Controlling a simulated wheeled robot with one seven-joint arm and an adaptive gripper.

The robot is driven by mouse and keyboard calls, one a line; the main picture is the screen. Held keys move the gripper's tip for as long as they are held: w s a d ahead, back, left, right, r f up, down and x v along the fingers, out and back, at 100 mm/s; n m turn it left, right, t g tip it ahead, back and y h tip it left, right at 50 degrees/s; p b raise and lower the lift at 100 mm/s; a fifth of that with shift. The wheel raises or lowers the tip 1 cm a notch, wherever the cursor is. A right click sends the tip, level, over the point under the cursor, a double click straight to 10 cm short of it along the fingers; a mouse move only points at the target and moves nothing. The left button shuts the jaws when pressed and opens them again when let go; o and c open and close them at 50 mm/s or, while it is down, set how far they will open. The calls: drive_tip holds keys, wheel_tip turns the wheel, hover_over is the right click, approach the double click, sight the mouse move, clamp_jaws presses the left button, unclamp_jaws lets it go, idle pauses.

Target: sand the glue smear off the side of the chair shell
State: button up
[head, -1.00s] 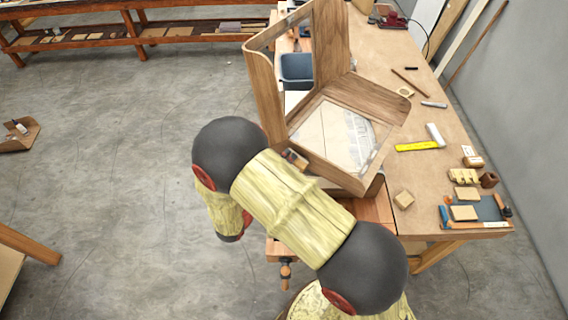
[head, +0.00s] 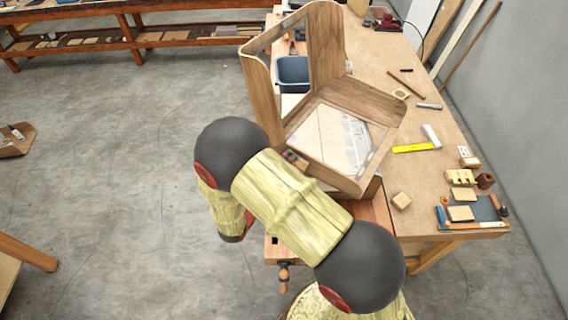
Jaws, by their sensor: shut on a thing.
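The chair shell (head: 352,95) is a bent wooden form with open, framed panels, standing tilted on the near part of the workbench. Its near side is partly covered by my arm, and I cannot make out the glue smear. My gripper is hidden behind my arm, so neither its jaws nor what they hold can be seen. A small dark and reddish item (head: 293,158) shows between my arm and the shell's lower edge; I cannot tell what it is.
A vise handle (head: 284,272) projects at the near end. The grey floor on the left is mostly open.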

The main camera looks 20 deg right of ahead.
drive_tip(key=s+d+p, duration=0.1)
drive_tip(key=s+d, duration=0.1)
drive_tip(key=s, duration=0.1)
drive_tip(key=shift+d+r+p, duration=0.1)
drive_tip(key=shift+d+p, duration=0.05)
drive_tip(key=shift+p, duration=0.25)
drive_tip(key=shift+w, duration=0.1)
drive_tip(key=shift+w+a, duration=0.6)
drive_tip(key=shift+w, duration=0.25)
drive_tip(key=shift+w+a, duration=0.55)
drive_tip(key=shift+w, duration=0.25)
drive_tip(key=shift+p+v, duration=0.5)
drive_tip(key=shift+v, duration=2.45)
